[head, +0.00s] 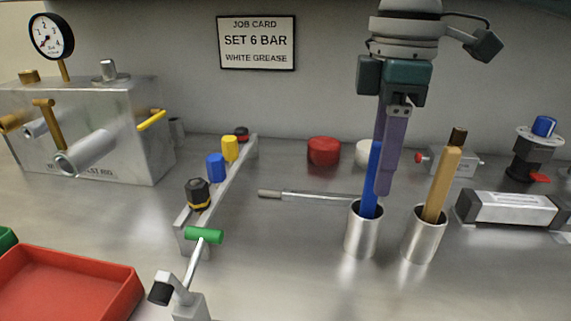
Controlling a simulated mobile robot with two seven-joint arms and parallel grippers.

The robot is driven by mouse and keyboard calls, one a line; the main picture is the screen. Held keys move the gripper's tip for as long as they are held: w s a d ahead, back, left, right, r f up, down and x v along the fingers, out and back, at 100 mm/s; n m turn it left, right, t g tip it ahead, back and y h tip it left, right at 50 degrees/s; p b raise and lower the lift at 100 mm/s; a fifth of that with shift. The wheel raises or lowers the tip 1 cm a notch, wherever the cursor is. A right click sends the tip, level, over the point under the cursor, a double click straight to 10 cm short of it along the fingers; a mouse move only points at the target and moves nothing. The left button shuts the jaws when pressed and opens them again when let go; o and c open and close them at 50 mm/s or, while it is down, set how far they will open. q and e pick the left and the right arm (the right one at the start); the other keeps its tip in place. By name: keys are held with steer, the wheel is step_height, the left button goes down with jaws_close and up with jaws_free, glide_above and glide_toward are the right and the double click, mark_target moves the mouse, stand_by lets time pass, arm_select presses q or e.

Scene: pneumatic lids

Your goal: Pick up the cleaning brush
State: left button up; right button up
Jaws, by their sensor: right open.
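A wooden-handled tool (443,180) with a dark brown top, which looks like the cleaning brush, leans to the right in a metal cup (424,240). A blue-handled tool (371,185) stands in a second metal cup (363,235) to its left; its lower end is hidden in the cup. My right gripper (384,188) reaches down from above with its purple fingers open. The fingertips overlap the blue handle in the picture, just above the left cup and left of the wooden handle. I cannot tell whether they touch the blue handle. My left gripper is not in view.
A metal rod (315,196) lies behind the left cup. A rail (218,190) with coloured knobs and a green-handled lever (204,236) stand left. A red tray (70,285) is front left. A silver cylinder (508,208) lies right. Bench front centre is clear.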

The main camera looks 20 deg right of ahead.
mark_target(369, 200)
steer(key=f, duration=0.5)
steer(key=shift+w, duration=0.4)
jaws_close()
